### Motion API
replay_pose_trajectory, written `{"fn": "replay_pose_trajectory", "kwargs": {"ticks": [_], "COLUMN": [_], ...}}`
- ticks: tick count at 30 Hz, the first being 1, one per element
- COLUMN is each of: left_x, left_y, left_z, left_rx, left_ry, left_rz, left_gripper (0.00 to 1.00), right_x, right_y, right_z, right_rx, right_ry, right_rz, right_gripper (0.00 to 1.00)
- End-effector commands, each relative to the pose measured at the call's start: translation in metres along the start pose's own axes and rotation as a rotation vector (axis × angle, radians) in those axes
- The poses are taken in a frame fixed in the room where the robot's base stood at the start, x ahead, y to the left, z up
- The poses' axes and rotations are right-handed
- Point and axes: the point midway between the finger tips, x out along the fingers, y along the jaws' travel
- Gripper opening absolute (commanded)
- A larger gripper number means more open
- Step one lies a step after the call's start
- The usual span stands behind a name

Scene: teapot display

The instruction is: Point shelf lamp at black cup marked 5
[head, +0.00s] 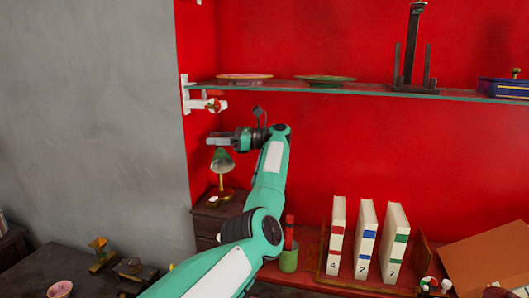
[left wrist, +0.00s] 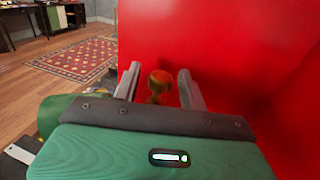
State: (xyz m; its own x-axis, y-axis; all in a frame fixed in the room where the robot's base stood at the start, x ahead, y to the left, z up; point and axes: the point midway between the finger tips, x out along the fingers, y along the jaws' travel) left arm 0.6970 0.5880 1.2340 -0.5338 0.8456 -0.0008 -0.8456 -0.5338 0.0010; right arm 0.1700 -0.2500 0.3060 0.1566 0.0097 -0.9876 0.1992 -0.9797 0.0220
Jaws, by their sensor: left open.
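A small lamp (head: 222,160) with a green shade and brass-coloured stem stands on a dark wooden cabinet (head: 206,226), against the red wall. My left gripper (head: 211,141) is open just above the shade. I cannot tell whether it touches the lamp. In the left wrist view, a brass-coloured piece (left wrist: 158,84) shows between the two spread fingers of the left gripper (left wrist: 158,73). Whether it is part of the lamp is unclear. I see no black cup marked 5. My right gripper is out of view.
A glass shelf (head: 350,89) with plates and a dark stand runs above the gripper. White binders (head: 365,240) marked 4, 2 and 7 stand right of my arm, near a green cup (head: 288,261). A patterned rug (left wrist: 78,60) lies on the floor.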

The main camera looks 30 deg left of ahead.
Motion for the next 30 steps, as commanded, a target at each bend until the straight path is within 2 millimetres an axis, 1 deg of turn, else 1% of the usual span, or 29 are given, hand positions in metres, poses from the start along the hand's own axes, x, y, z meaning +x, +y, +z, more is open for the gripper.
{"fn": "replay_pose_trajectory", "kwargs": {"ticks": [11, 17, 23, 30], "left_x": [-0.001, 0.000, 0.000, 0.000], "left_y": [0.001, 0.001, 0.001, 0.001], "left_z": [0.000, 0.002, 0.005, 0.006], "left_rx": [-0.002, -0.001, 0.000, 0.001], "left_ry": [-0.001, -0.001, -0.001, -0.001], "left_rz": [-0.148, -0.250, -0.368, -0.503], "left_gripper": [0.43, 0.43, 0.43, 0.43], "right_x": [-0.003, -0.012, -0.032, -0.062], "right_y": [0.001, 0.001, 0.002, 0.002], "right_z": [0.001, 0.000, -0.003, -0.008], "right_rx": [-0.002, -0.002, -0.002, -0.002], "right_ry": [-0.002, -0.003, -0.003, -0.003], "right_rz": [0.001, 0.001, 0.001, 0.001], "right_gripper": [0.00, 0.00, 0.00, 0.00]}}
